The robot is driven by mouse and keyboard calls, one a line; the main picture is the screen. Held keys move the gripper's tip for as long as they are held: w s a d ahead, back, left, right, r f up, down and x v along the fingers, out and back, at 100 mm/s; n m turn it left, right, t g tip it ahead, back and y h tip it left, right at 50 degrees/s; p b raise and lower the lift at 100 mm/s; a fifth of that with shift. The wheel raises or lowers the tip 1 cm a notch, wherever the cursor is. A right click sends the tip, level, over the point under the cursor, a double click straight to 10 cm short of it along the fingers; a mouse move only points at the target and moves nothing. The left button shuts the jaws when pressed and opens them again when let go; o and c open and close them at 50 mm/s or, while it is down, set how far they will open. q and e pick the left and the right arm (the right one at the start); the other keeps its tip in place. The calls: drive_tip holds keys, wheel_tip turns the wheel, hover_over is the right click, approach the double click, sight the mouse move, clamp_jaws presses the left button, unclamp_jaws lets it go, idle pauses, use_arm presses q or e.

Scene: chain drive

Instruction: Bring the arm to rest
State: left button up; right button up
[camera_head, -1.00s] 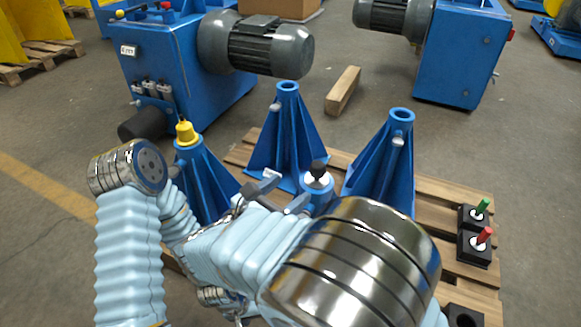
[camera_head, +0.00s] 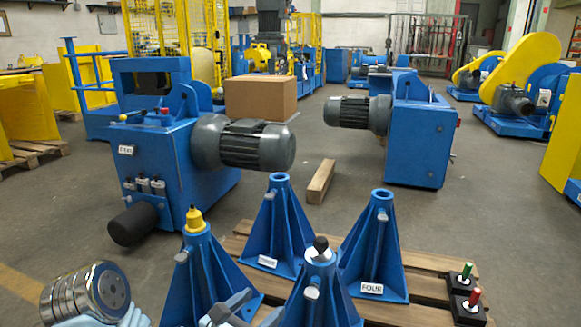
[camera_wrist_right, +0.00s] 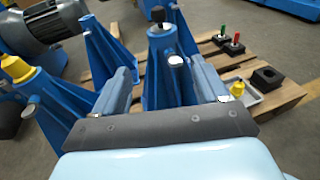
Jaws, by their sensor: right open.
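My right gripper (camera_head: 252,308) shows at the bottom edge of the head view, partly cut off. In the right wrist view my right gripper (camera_wrist_right: 164,76) has its two fingers wide apart and nothing held between them. Beyond the fingers stands a blue stand with a black knob (camera_head: 318,290), upright on the pallet; it also shows in the wrist view (camera_wrist_right: 161,45). Whether the fingers touch it I cannot tell. A blue stand with a yellow cap (camera_head: 199,270) is to the left of the gripper. My left gripper is not in view.
Two more blue stands (camera_head: 277,232) (camera_head: 376,252), the right one labelled FOUR, share the wooden pallet (camera_head: 425,287). Black blocks with green and red pegs (camera_head: 466,291) sit at its right. A blue motor unit (camera_head: 160,165) stands behind left. Open floor lies right of the pallet.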

drive_tip(key=d+f+m+g+p, duration=0.1)
drive_tip(key=d+f+m+g, duration=0.2)
drive_tip(key=f, duration=0.4)
drive_tip(key=d+f+g, duration=0.4)
drive_tip(key=d+f, duration=0.1)
drive_tip(key=f, duration=0.1)
use_arm(q)
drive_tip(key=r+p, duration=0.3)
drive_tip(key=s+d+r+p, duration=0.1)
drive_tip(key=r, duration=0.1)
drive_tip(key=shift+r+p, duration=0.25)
drive_tip(key=shift+p, duration=0.05)
use_arm(e)
drive_tip(key=s+d+f+m+g+y, duration=0.3)
drive_tip(key=s+d+f+m+y, duration=0.2)
drive_tip(key=f+m, duration=0.4)
drive_tip(key=s+d+f+m+g+y, duration=0.2)
drive_tip(key=s+d+f+m+y, duration=0.2)
drive_tip(key=m, duration=1.5)
drive_tip(key=s+f+y, duration=0.3)
drive_tip(key=s+f, duration=0.1)
drive_tip(key=f, duration=0.1)
drive_tip(key=shift+d+f+g+y, duration=0.3)
drive_tip(key=shift+d+g+y, duration=0.1)
drive_tip(key=shift+s, duration=0.1)
